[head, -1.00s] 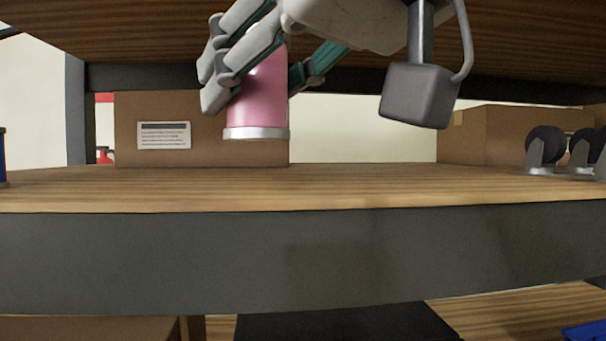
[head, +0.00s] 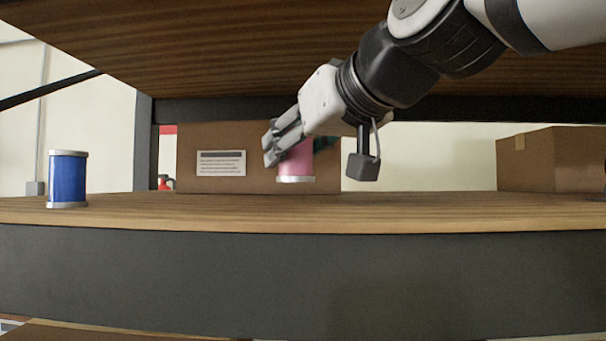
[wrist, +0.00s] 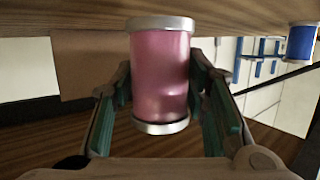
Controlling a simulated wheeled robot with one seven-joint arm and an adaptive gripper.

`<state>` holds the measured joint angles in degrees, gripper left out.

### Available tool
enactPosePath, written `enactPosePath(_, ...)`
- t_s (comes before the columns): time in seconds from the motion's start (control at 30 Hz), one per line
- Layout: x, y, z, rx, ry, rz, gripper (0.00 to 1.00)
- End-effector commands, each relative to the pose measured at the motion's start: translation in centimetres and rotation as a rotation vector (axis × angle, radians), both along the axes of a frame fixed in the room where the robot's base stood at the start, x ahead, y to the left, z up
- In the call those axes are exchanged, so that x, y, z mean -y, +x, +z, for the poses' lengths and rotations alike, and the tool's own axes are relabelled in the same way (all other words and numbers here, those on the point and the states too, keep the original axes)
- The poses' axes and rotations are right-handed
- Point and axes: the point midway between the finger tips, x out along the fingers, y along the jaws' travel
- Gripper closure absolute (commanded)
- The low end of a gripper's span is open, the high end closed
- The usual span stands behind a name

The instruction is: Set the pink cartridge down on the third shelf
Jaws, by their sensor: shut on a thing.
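The pink cartridge (head: 297,163), with pale metal end caps, is upright in my gripper (head: 290,148) in the head view. Its lower cap is a little above the wooden shelf board (head: 400,213), with a gap below it. In the wrist view the pink cartridge (wrist: 160,78) stands between the two teal-lined fingers, which are shut on its sides. That view looks upside down, with the shelf board (wrist: 80,15) along the top. The far finger is mostly hidden in the head view.
A blue cartridge (head: 67,180) stands on the board at the left. A labelled cardboard box (head: 220,182) is behind the pink cartridge, and another box (head: 555,160) is at the back right. The upper shelf (head: 230,50) hangs close above my arm. The board between is clear.

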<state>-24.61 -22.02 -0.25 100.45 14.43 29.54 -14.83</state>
Motion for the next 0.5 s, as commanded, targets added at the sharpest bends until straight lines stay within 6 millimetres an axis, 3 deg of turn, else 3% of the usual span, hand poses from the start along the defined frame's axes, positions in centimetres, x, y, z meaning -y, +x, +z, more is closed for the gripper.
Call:
enactPosePath(0.2,0.0,-0.1,-3.4,-0.002,0.001,0.001,0.91)
enactPosePath(0.5,0.0,-0.2,-3.4,-0.001,0.001,0.001,0.91)
